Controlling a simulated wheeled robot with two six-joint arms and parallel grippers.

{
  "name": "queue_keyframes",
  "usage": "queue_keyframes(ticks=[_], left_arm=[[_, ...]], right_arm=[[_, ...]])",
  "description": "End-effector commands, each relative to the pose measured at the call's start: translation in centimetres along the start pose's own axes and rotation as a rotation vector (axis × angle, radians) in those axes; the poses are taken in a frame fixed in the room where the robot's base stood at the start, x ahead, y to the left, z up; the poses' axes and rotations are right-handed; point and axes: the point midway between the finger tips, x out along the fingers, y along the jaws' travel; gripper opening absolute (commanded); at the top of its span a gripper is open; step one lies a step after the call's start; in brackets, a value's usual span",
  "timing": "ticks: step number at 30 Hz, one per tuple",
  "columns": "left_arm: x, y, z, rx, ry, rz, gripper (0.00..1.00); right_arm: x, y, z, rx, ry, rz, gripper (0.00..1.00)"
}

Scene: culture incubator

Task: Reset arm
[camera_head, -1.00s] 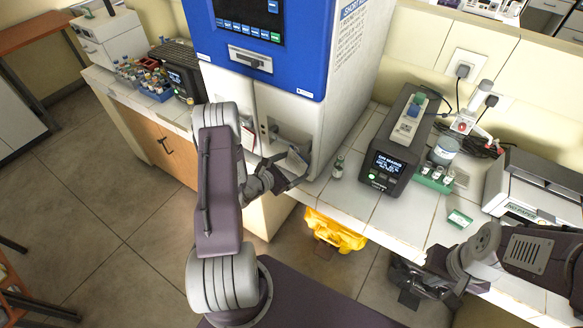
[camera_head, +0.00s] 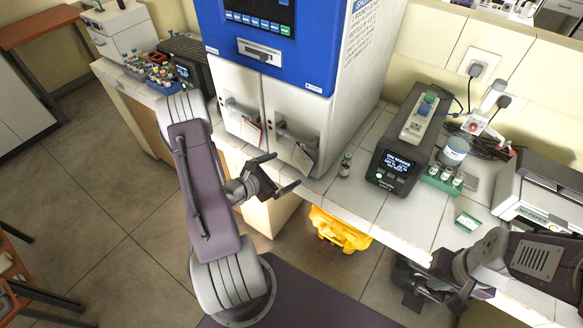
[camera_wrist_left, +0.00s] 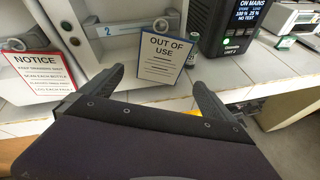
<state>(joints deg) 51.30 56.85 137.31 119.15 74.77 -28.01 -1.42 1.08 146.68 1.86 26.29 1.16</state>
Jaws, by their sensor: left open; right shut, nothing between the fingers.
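My left gripper (camera_head: 286,171) is open and empty, in front of the incubator's lower right door. In the left wrist view its two fingers (camera_wrist_left: 158,82) stand apart, with the "OUT OF USE" sign (camera_wrist_left: 168,55) showing between and beyond them. My right gripper (camera_head: 412,288) is low at the right, below the bench's front edge, shut and holding nothing. The blue and white incubator (camera_head: 275,45) stands on the bench with two small doors. A red-edged "NOTICE" sign (camera_wrist_left: 38,72) hangs at the left door.
A small vial (camera_head: 345,166) stands beside a dark display unit (camera_head: 398,155). A green rack of vials (camera_head: 442,178) and a printer-like device (camera_head: 540,195) are further right. A blue tube rack (camera_head: 150,75) is at the far left.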

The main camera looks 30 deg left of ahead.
Motion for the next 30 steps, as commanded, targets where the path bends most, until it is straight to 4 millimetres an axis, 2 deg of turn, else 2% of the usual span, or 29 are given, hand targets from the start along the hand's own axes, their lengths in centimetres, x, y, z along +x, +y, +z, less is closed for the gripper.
queue_keyframes(ticks=[3, 12, 14, 17, 19, 20, 21, 22, 24, 26, 27, 30], left_arm=[[-0.6, 0.0, 0.0, -0.001, 0.0, 0.0, 1.0], [-0.6, -0.2, 0.2, 0.004, -0.002, -0.009, 1.0], [-0.3, -1.3, 1.0, 0.026, -0.014, -0.056, 1.0], [-0.1, -6.3, 4.0, 0.135, -0.058, -0.272, 1.0], [-1.2, -12.0, 6.2, 0.281, -0.086, -0.522, 1.0], [-2.2, -14.6, 6.8, 0.365, -0.092, -0.643, 1.0], [-4.1, -17.9, 7.0, 0.5, -0.091, -0.811, 1.0], [-5.8, -19.8, 6.7, 0.613, -0.084, -0.932, 1.0], [-9.5, -22.2, 5.1, 0.904, -0.057, -1.174, 1.0], [-11.8, -22.2, 3.6, 1.18, -0.026, -1.328, 1.0], [-12.7, -21.4, 2.8, 1.368, -0.007, -1.398, 1.0], [-12.9, -18.7, 2.4, 1.797, 0.02, -1.474, 1.0]], right_arm=[[0.1, 0.0, 0.0, 0.0, 0.0, 0.0, 0.0], [0.1, 0.0, 0.0, 0.0, 0.0, 0.0, 0.0], [0.1, 0.0, 0.0, 0.0, 0.0, 0.0, 0.0], [0.3, 0.0, 0.0, 0.0, 0.0, 0.0, 0.0], [0.5, 0.0, 0.1, 0.0, 0.0, 0.0, 0.0], [0.6, 0.0, 0.1, 0.0, 0.0, 0.0, 0.0], [0.8, 0.0, 0.1, 0.0, 0.0, 0.0, 0.0], [0.9, 0.0, 0.1, 0.0, 0.0, 0.0, 0.0], [1.1, 0.0, 0.1, 0.0, 0.0, 0.0, 0.0], [1.3, 0.0, 0.1, 0.0, 0.0, 0.0, 0.0], [1.4, 0.0, 0.1, 0.0, 0.0, 0.0, 0.0], [1.6, 0.0, 0.2, 0.0, 0.0, 0.0, 0.0]])
